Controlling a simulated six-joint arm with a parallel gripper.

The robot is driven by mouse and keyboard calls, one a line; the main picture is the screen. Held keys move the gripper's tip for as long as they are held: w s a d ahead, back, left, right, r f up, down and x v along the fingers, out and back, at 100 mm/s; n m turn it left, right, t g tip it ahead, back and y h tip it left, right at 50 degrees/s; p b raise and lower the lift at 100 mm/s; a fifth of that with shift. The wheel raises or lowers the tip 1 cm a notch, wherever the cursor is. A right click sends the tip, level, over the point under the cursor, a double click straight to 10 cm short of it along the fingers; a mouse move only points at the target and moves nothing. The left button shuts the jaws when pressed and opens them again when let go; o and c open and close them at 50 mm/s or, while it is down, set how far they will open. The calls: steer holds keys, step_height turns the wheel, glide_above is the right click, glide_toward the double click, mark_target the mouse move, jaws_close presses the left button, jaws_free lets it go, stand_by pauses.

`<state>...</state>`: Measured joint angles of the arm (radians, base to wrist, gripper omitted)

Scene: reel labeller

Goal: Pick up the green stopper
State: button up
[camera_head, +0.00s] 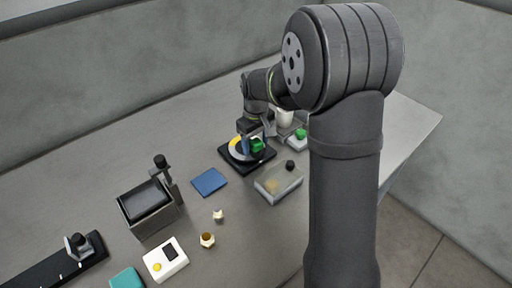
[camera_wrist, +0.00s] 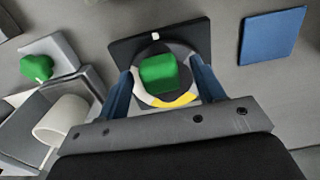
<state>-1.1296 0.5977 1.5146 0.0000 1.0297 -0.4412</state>
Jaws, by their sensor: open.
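A green block (camera_wrist: 159,73), which looks like the stopper, shows at the middle of a round white, grey and yellow reel (camera_wrist: 180,100). The reel is on a square black base (camera_wrist: 125,48). In the head view the green block (camera_head: 257,146) shows beside my fingers, above the reel (camera_head: 236,150). My gripper (camera_wrist: 163,76) is open, with one blue finger on each side of the block and gaps visible. I cannot tell how high the block is above the reel. A second green piece, a lobed knob (camera_wrist: 36,67), is on a pale box to the left in the wrist view.
A blue square pad (camera_wrist: 272,36) lies apart from the base. A white cup-like piece (camera_wrist: 62,122) is near my left finger. In the head view a clear box (camera_head: 279,184) with a black knob stands in front of the base. A grey bin (camera_head: 150,212) is farther left.

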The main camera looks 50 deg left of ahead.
step_height(320, 180, down, 2)
steer(key=shift+f, duration=0.15)
steer(key=c, duration=1.1)
steer(key=shift+o, duration=0.2)
